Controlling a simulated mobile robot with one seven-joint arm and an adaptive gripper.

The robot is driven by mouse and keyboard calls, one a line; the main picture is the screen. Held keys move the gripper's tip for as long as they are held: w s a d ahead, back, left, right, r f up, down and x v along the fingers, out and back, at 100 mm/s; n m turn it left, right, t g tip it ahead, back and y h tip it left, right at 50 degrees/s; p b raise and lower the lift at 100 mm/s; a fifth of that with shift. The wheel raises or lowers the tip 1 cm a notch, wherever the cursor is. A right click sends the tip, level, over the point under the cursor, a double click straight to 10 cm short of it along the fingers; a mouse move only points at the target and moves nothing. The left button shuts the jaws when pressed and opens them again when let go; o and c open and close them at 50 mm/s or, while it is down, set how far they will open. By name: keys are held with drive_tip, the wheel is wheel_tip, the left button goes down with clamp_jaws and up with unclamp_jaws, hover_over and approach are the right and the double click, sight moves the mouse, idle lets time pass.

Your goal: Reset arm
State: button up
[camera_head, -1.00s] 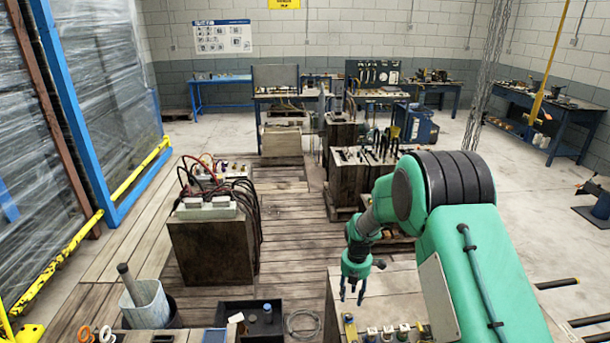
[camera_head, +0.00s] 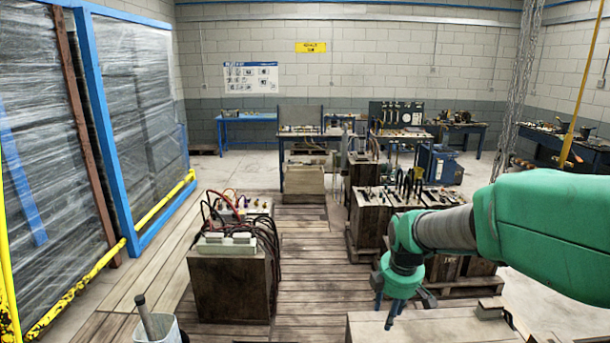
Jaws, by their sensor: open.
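My gripper (camera_head: 387,312) hangs at the end of my green arm, right of the middle in the head view. Its fingers point down, and it is open with nothing seen between the fingers. It is above or just beside the left end of a pale worktop (camera_head: 440,326) at the bottom of the view; the exact height cannot be told.
A dark block with hoses and a pale manifold (camera_head: 230,280) stands left of my gripper. Wooden crates with tools (camera_head: 372,222) stand behind it. A bucket (camera_head: 160,332) is at the lower left. Plank floor (camera_head: 320,290) lies clear between block and gripper.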

drive_tip(key=s+r+m+t, duration=0.2)
drive_tip(key=s+r+m, duration=0.6)
drive_tip(key=s+r, duration=0.5)
drive_tip(key=s+a+m+t, duration=0.1)
drive_tip(key=s+m, duration=0.6)
drive_tip(key=s, duration=0.9)
drive_tip(key=shift+s, duration=0.1)
wheel_tip(320, 180, down, 12)
drive_tip(key=b, duration=1.2)
